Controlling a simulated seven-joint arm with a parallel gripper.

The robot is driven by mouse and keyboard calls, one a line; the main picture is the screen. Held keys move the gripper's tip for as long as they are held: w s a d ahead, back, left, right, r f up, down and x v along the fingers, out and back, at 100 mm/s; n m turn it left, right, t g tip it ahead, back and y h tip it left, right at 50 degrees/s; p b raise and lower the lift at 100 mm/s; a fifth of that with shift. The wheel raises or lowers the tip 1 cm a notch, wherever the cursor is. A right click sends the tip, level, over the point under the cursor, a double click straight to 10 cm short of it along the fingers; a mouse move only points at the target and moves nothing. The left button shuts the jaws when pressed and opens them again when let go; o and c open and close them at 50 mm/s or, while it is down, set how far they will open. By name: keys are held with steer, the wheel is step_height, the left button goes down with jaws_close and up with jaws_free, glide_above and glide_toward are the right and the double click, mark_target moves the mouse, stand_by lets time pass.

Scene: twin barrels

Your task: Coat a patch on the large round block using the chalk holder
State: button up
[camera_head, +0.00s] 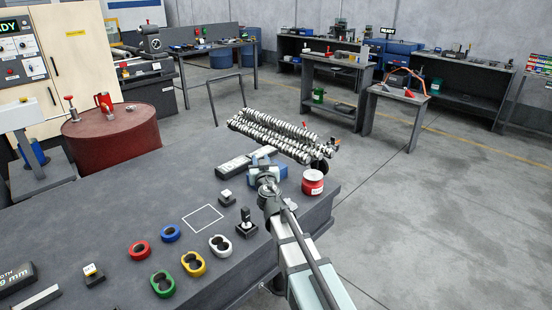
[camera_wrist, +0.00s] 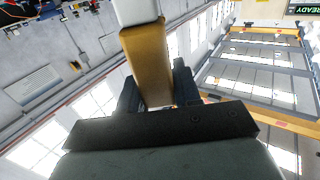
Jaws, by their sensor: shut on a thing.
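My gripper (camera_wrist: 156,84) is shut on the chalk holder (camera_wrist: 148,62), a yellow-brown bar with a white end (camera_wrist: 137,12) pointing away from the palm. Dark fingers press it from both sides. In the head view my gripper (camera_head: 267,184) is over the right part of the dark bench; the holder cannot be made out there. The largest round body is a red drum (camera_head: 110,137) at the left, apart from my gripper. I cannot tell for sure that it is the large round block. No coated patch can be made out on it.
The dark bench (camera_head: 120,215) bears coloured rings, a white square outline (camera_head: 203,218), a black stand (camera_head: 246,222) and a red-and-white can (camera_head: 313,182). A rack of striped shafts (camera_head: 280,135) stands behind it. Floor is open at right.

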steer(key=s+a+f, duration=0.3)
steer(key=a, duration=1)
steer(key=s+a+f, duration=0.2)
steer(key=a+f, duration=0.1)
steer(key=a, duration=0.9)
steer(key=s+a+f+h, duration=0.1)
steer(key=s+a, duration=0.5)
steer(key=a, duration=0.4)
steer(key=s+a+f, duration=0.1)
steer(key=s+a, duration=0.5)
steer(key=a, duration=0.3)
steer(key=s+a+r+m+h, duration=0.1)
steer(key=s+a, duration=0.8)
steer(key=s, duration=0.4)
steer(key=s+a+r, duration=0.1)
steer(key=s+a, duration=0.8)
steer(key=s, duration=0.4)
steer(key=s+a+r+m+h, duration=0.1)
steer(key=s+a, duration=0.7)
steer(key=s, duration=0.5)
steer(key=shift+a+f, duration=0.15)
steer(key=shift+f, duration=3.45)
steer(key=shift+w+a+f, duration=0.55)
steer(key=shift+w+a, duration=0.1)
steer(key=shift+a, duration=0.05)
steer(key=shift+s+d, duration=0.5)
steer(key=shift+d, duration=0.15)
steer(key=shift+s+d+r, duration=0.1)
steer(key=shift+s+r, duration=0.05)
step_height(320, 180, up, 8)
